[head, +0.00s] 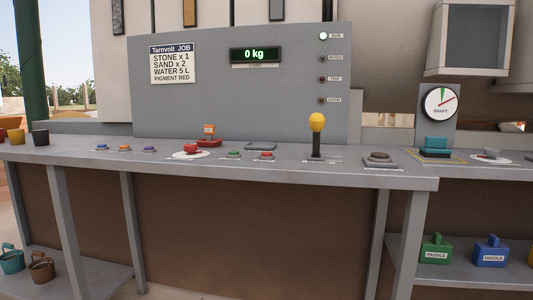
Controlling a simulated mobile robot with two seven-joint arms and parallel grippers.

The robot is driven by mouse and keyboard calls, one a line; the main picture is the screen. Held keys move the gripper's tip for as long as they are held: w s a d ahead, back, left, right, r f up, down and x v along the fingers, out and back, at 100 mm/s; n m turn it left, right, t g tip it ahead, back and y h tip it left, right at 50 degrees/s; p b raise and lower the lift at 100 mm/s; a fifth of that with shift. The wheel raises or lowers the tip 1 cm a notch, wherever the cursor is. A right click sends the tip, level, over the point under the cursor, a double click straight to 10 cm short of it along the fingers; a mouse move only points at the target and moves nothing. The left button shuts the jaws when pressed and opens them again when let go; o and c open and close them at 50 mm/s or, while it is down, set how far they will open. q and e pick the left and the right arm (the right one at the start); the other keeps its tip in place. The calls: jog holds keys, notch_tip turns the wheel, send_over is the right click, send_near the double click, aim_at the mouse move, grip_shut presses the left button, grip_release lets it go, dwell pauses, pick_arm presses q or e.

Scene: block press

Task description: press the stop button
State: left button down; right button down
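Two red buttons show on the grey bench in the head view. One is a red mushroom button (193,147) on a white disc, left of centre. The other is a small flat red button (266,155), just right of a small green button (233,153). The labels beside them are too small to read, so I cannot tell by text which is the stop button. Nothing covers either one. Neither of my grippers is in view.
A red item with an orange tag (208,131) sits behind the mushroom button. The panel (240,90) reads 0 kg, its top lamp (323,36) lit.

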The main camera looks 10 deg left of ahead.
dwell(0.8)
